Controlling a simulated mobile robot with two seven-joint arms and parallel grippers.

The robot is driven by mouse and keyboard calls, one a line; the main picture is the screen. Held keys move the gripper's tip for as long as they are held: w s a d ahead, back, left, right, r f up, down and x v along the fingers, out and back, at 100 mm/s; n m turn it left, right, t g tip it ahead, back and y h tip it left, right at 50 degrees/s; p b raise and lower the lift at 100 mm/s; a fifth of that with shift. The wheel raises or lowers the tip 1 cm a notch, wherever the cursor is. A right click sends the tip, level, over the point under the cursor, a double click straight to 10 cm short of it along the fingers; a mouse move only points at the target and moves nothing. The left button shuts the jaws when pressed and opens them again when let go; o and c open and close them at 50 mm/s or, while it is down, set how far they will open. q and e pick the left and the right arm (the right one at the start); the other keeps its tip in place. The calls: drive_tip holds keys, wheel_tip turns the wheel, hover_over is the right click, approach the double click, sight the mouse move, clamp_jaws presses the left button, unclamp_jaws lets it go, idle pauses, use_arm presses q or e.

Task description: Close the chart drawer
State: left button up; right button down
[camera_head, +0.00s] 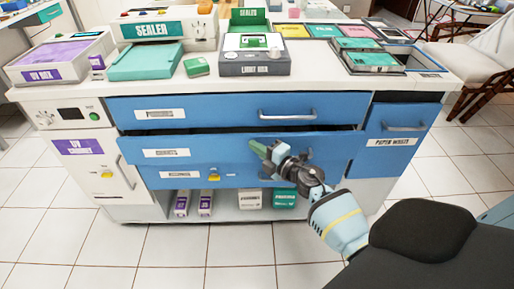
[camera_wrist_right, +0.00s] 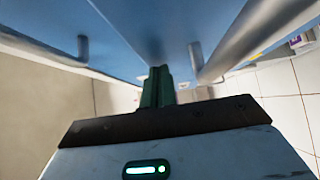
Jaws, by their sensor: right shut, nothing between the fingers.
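The chart drawer (camera_head: 215,150) is the middle blue drawer front of the cabinet, with a small label that is hard to read. It stands out a little, with a dark gap above it. My right gripper (camera_head: 258,149) is shut and empty in front of the right half of this drawer front. Its green fingers (camera_wrist_right: 157,86) also show in the right wrist view, close under a blue surface (camera_wrist_right: 150,25) with a grey handle bar (camera_wrist_right: 255,38) beside them. I cannot tell whether they touch it. The gripper hides part of the drawer front. My left gripper is out of view.
The top drawer (camera_head: 220,108) looks shut. A lower drawer front (camera_head: 240,176) has a yellow lock. Boxes (camera_head: 250,198) stand on the shelf below. A paper waste door (camera_head: 395,155) is at the right and a white UV cabinet (camera_head: 98,170) at the left. The tiled floor in front is clear.

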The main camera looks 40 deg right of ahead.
sight(264, 140)
drive_tip(key=shift+w, duration=0.1)
